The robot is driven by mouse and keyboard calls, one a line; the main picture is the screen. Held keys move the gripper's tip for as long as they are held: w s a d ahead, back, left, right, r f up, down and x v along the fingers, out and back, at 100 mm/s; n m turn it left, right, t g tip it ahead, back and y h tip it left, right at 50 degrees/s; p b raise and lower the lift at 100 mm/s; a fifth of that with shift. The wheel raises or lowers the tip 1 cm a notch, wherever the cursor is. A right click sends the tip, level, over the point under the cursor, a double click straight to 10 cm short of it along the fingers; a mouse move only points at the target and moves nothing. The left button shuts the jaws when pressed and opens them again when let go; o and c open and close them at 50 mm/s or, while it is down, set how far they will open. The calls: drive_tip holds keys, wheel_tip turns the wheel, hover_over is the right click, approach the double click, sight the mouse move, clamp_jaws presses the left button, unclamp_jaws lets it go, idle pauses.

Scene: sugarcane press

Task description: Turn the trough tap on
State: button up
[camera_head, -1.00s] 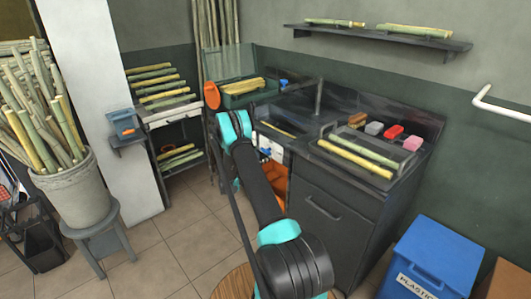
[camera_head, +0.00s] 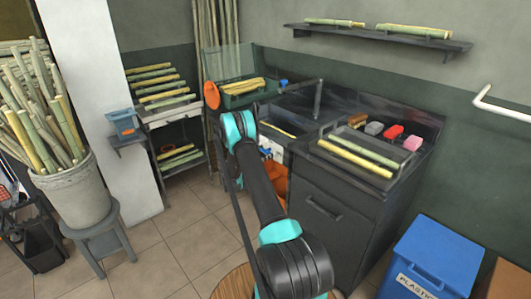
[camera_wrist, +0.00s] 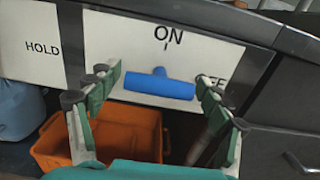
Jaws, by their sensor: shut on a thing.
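The blue tap handle (camera_wrist: 158,88) is a wide bar lying level on a white panel (camera_wrist: 225,28) in the wrist view. The word ON is printed above it. Another label at the right is partly covered by my finger. My gripper (camera_wrist: 157,80) has one fingertip at each end of the bar and is shut on it lengthwise. Exact contact at the tips is hard to see. In the head view the white panel (camera_head: 277,152) shows on the press front, and my arm hides the gripper.
A panel marked HOLD (camera_wrist: 42,45) is to the left. An orange crate (camera_wrist: 75,145) sits below the panels. A dark cabinet (camera_head: 325,225) stands to the right, with a tray of cane (camera_head: 358,160) on top. A blue plastic bin (camera_head: 440,255) is at lower right.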

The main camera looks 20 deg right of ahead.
drive_tip(key=shift+m, duration=0.4)
drive_tip(key=m, duration=0.2)
drive_tip(key=shift+m, duration=0.4)
drive_tip(key=m, duration=0.3)
drive_tip(key=shift+m, duration=0.4)
drive_tip(key=m, duration=0.6)
drive_tip(key=shift+s+f, duration=0.1)
drive_tip(key=shift+m, duration=0.4)
drive_tip(key=o, duration=1.2)
drive_tip(key=shift+c, duration=0.2)
